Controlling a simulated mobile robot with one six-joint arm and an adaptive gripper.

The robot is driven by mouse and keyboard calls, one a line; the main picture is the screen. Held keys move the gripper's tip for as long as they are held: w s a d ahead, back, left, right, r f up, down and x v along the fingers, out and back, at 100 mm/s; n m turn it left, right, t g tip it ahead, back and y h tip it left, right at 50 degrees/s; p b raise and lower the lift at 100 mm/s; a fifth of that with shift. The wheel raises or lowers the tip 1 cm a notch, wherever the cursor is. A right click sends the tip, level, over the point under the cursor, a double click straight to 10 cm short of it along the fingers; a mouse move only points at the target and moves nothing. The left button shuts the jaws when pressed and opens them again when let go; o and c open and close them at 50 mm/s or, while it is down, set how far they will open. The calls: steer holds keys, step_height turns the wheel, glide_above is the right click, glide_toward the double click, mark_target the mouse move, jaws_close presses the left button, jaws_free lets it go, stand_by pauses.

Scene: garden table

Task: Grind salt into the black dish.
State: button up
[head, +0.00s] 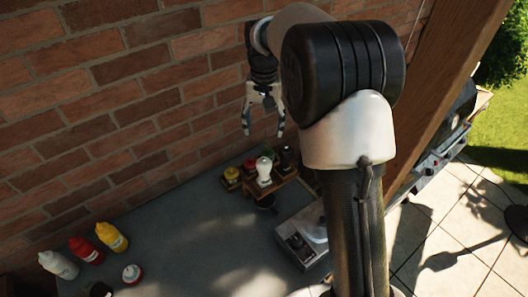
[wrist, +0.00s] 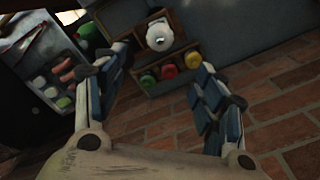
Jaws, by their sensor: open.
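A white grinder (head: 264,172), which looks like the salt grinder, stands upright on a small wooden rack (head: 286,177) by the brick wall. In the wrist view the white grinder (wrist: 160,36) is seen from above, near the top middle. A dark round thing (head: 266,203) just in front of the rack looks like the black dish; its inside is too dark to make out. My gripper (head: 264,131) is open and empty, high above the rack. In the wrist view my gripper's fingers (wrist: 162,62) are spread apart, with the grinder beyond them.
Jars with yellow (head: 231,174), red (head: 249,164) and green lids stand on the rack close to the grinder. White, red and yellow bottles (head: 111,237) stand at the left. A grey tray (head: 299,243) lies right of the dish. The brick wall (head: 130,90) is close behind; the middle of the tabletop is clear.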

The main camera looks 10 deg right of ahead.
mark_target(264, 160)
step_height(264, 160, down, 16)
steer(key=n+p, duration=0.1)
steer(key=n, duration=0.3)
steer(key=shift+f+n, duration=0.1)
steer(key=shift+n, duration=0.3)
steer(key=shift+c, duration=0.4)
steer(key=c, duration=1)
steer(key=shift+m+b, duration=0.3)
steer(key=shift+m, duration=0.8)
steer(key=shift+m+b, duration=0.3)
steer(key=shift+m, duration=1)
steer(key=o, duration=1.1)
